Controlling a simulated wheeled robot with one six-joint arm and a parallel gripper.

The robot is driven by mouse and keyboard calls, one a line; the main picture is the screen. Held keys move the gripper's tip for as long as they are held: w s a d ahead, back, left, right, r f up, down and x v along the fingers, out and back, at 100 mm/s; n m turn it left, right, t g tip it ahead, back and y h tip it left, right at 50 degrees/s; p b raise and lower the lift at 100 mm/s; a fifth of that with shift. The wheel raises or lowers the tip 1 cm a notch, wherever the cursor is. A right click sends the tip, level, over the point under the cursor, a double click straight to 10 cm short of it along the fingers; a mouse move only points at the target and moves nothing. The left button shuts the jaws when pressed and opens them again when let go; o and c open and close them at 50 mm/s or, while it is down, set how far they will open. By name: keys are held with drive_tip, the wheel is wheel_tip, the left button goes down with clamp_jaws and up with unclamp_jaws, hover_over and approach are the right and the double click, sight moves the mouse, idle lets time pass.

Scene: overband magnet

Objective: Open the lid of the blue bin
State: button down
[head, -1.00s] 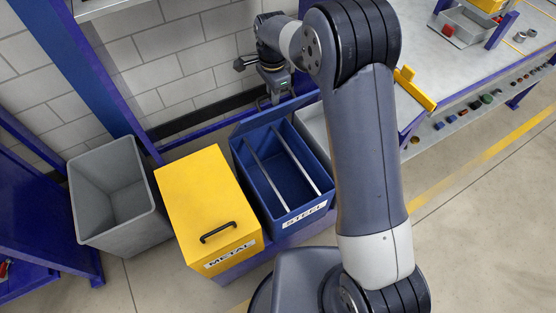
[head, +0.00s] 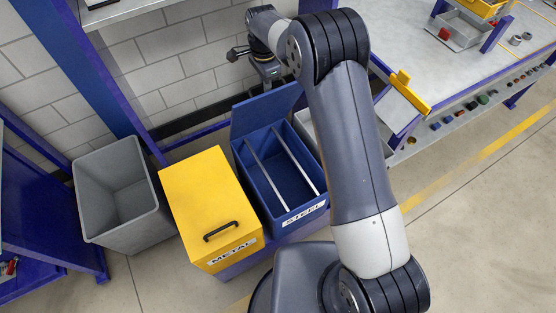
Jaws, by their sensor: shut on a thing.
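The blue bin (head: 281,209), labelled STEEL, stands right of the yellow bin in the head view. Its lid (head: 265,110) is swung up at the back edge, past upright, with its inner face showing. Two pale bars cross the bin's open top, and its inside is visible. My gripper (head: 270,80) is behind the lid's upper edge, shut on the lid. The fingertips and the spot they hold are hidden by the lid.
A yellow bin (head: 205,195) labelled METAL, with a black handle, stands beside the blue bin. A grey open bin (head: 115,190) stands further left. A brick wall (head: 180,70) is behind. A workbench (head: 480,70) with trays and small parts is at right.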

drive_tip(key=shift+w+a+r+p, duration=0.2)
drive_tip(key=shift+w+a+p, duration=0.15)
drive_tip(key=shift+w, duration=0.2)
drive_tip(key=shift+w+a+r, duration=0.1)
drive_tip(key=shift+w+r, duration=0.05)
drive_tip(key=c, duration=1.9)
unclamp_jaws()
drive_tip(key=shift+w+a+p, duration=0.1)
drive_tip(key=shift+w+p, duration=0.05)
drive_tip(key=shift+p, duration=0.15)
drive_tip(key=o, duration=0.5)
wheel_tip(320, 180, up, 8)
drive_tip(key=p, duration=0.3)
drive_tip(key=shift+p, duration=0.35)
